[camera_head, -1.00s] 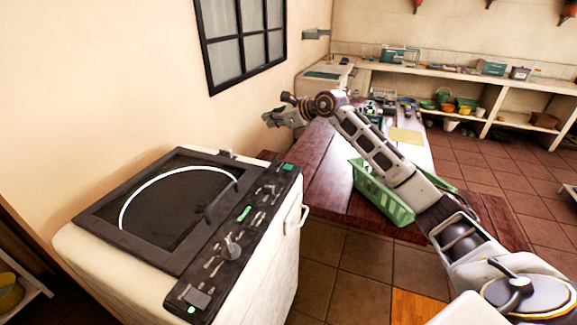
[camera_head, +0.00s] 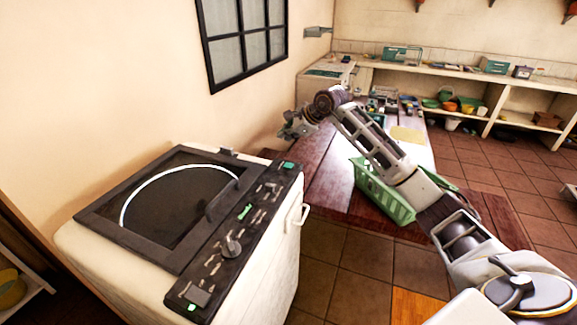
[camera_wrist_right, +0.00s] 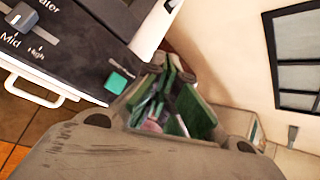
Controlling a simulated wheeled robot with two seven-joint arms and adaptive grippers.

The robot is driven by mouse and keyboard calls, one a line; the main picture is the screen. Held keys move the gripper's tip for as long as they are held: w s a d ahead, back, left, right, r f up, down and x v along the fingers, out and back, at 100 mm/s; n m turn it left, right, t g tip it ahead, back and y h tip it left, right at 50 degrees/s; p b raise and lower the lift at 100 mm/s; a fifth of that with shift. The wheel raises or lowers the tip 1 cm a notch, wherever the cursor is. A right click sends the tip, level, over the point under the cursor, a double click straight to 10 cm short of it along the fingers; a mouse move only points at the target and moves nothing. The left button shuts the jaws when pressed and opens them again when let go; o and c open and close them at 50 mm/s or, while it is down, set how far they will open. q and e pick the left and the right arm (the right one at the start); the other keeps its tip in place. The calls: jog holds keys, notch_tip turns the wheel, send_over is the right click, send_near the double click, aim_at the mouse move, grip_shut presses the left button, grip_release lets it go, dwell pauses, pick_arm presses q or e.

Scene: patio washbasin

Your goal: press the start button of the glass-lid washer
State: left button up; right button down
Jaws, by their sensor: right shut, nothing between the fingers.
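The glass-lid washer (camera_head: 185,262) stands at the left with its dark lid shut. Its black control panel (camera_head: 218,262) runs along the right side, with a knob and several small controls. One green button (camera_head: 289,165) is at the panel's far end, another (camera_head: 192,307) at its near end, and a green mark is between. Which one is start cannot be read. My right gripper (camera_head: 287,133) is shut and empty, above and beyond the far end, apart from the panel. The right wrist view shows a green button (camera_wrist_right: 118,82) near its fingers (camera_wrist_right: 172,108). My left gripper is out of view.
A wooden table (camera_head: 322,185) with a green basket (camera_head: 384,192) stands right of the washer, beneath my right arm. The wall with a dark-framed window (camera_head: 243,45) is behind the washer. Shelves (camera_head: 480,85) line the back. Tiled floor is open at right.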

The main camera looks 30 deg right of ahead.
aim_at(287, 166)
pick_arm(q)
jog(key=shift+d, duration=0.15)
pick_arm(e)
jog(key=shift+f, duration=0.1)
